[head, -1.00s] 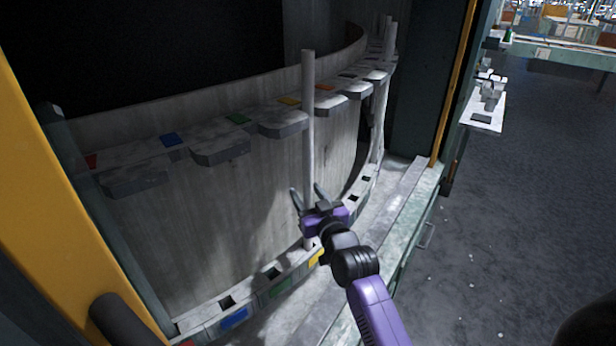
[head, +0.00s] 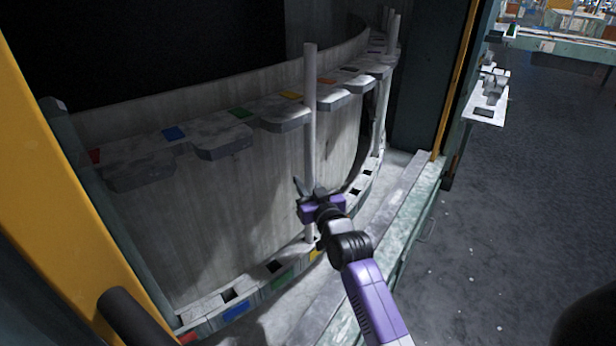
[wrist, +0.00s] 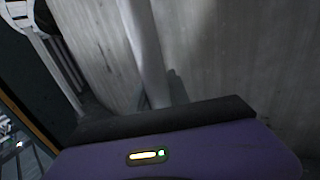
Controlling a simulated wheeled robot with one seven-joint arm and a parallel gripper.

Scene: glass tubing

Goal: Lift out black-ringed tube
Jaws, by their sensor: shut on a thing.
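A tall pale tube (head: 310,110) stands upright at the curved rack, in front of its wall. Its lower end is at the lower rail by a yellow mark. My gripper (head: 306,192) is shut on the lower part of this tube. I see no black ring on the held tube. Other pale tubes (head: 391,45) stand at the far right end of the rack, too small to show a ring.
The rack's upper rail (head: 222,148) has jutting grey blocks and colored marks. The lower rail (head: 205,308) has square dark holes and colored marks. A yellow frame post (head: 40,190) stands at the left. A pale ledge (head: 385,225) runs along the front, with open floor to the right.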

